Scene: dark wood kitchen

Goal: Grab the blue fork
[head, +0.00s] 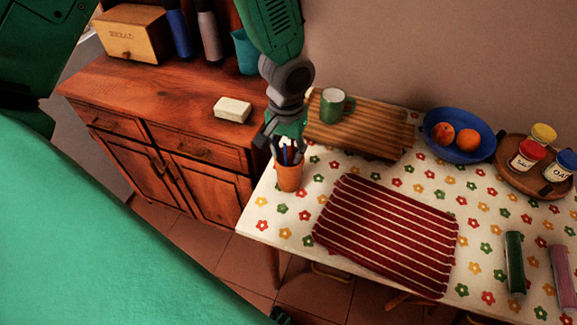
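An orange-brown cup (289,177) stands upright at the left end of the table. It holds several thin utensils, with blue ones (287,154) among them. I cannot tell which of them is the fork. My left gripper (285,147) hangs down right over the cup, its dark fingers spread to both sides of the utensil tops. It looks open, and I see no clear grip on a utensil. The fingers partly hide the utensils. My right gripper does not show clearly.
A striped red mat (386,234) lies right of the cup. Behind stand a wooden board (358,131) with a green mug (333,105), a blue bowl (459,151) of fruit and a tray (508,174) with jars. A wooden cabinet (160,90) stands at left.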

